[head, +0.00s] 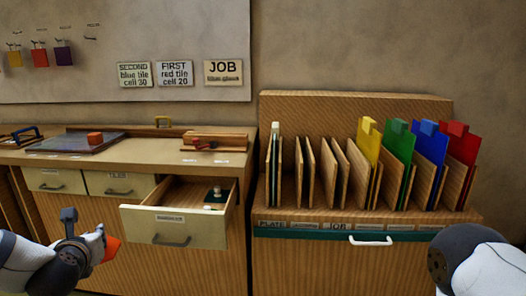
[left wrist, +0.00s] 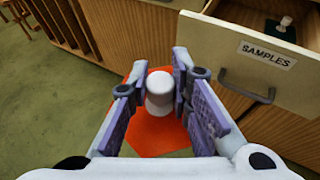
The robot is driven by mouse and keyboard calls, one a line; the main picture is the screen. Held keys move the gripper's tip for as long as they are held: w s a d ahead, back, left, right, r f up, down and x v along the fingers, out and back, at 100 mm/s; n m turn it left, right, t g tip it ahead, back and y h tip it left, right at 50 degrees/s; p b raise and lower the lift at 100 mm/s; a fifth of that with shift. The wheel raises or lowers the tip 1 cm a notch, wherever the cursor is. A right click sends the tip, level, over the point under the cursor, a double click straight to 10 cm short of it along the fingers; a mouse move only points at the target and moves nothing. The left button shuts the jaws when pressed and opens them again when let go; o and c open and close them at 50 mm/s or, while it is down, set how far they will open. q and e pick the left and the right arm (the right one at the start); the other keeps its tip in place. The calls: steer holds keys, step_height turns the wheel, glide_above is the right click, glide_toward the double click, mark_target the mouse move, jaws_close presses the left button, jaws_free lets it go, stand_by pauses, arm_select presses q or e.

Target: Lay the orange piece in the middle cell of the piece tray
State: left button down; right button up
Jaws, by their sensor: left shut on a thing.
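The orange piece (head: 113,249) is a flat plate with a white knob on it. My left gripper (head: 84,236) is shut on the knob, low in front of the bench and left of the open drawer. In the left wrist view the white knob stands between the fingers (left wrist: 160,95), and the orange plate (left wrist: 152,137) spreads out below it over the floor. I cannot make out a piece tray with cells for certain. My right gripper is out of view; only part of my right arm shows.
The open SAMPLES drawer (head: 142,230) holds a small dark green piece with a white knob (head: 214,197). On the bench (head: 150,155) are a dark slab (head: 72,144) with an orange-red block and a wooden holder (head: 215,143). A rack (head: 300,215) of upright panels stands right.

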arm_select(q)
steer(key=s+d+m+g+h, duration=0.4)
steer(key=s+d+m+h, duration=1.1)
steer(key=s+d, duration=0.3)
steer(key=d+h, duration=0.1)
steer(key=d, duration=0.1)
steer(key=shift+s+d+m, duration=0.2)
steer(key=shift+d+m, duration=0.2)
